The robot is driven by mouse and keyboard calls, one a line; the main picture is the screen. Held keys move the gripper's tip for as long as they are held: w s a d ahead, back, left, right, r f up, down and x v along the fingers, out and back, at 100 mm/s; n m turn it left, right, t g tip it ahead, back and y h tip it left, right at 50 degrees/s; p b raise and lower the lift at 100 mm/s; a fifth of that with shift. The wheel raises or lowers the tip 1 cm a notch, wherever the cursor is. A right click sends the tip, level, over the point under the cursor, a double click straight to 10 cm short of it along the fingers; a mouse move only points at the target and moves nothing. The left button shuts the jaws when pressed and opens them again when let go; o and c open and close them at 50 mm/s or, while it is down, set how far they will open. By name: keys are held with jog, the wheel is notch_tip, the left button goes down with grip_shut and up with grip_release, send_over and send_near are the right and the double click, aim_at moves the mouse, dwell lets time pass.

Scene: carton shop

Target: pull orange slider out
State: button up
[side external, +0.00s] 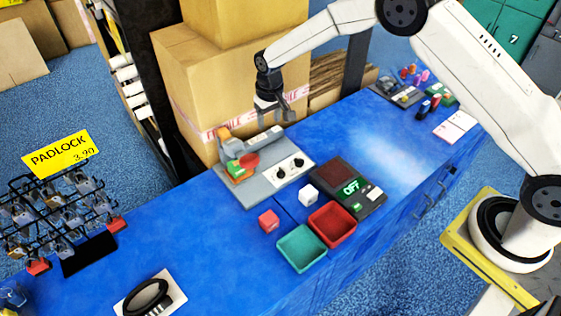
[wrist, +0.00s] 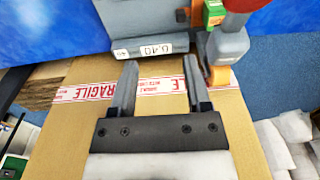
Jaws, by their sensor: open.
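A grey fixture (side external: 258,188) stands on the blue counter. An orange piece (side external: 223,132) sits at its back left end; I cannot tell for sure that this is the slider. In the wrist view, an orange piece (wrist: 219,76) shows at the end of a grey part, right of the fingers. A green block (side external: 238,170) and a red round part (side external: 249,160) are on the fixture. My gripper (side external: 273,110) is open and empty, above the fixture's back edge. In the wrist view, its two fingers (wrist: 160,64) are apart, pointing toward a labelled grey bar (wrist: 150,49), with nothing between them.
Cardboard boxes (side external: 185,90) stand close behind the fixture. A white panel with two black knobs (side external: 290,168) is at its right. A scale (side external: 345,188), a red tray (side external: 332,224) and a green tray (side external: 302,249) are in front. The counter's left middle is clear.

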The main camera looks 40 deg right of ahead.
jog(key=shift+g, duration=0.3)
jog(key=w+a+f, duration=0.1)
jog(key=f, duration=0.1)
jog(key=w+a+f, duration=0.1)
jog(key=f, duration=0.2)
jog(key=w+a+f, duration=0.1)
jog(key=f, duration=0.1)
jog(key=shift+w+a+f, duration=0.3)
jog(key=shift+f, duration=0.05)
jog(key=shift+f, duration=3.85)
grip_shut()
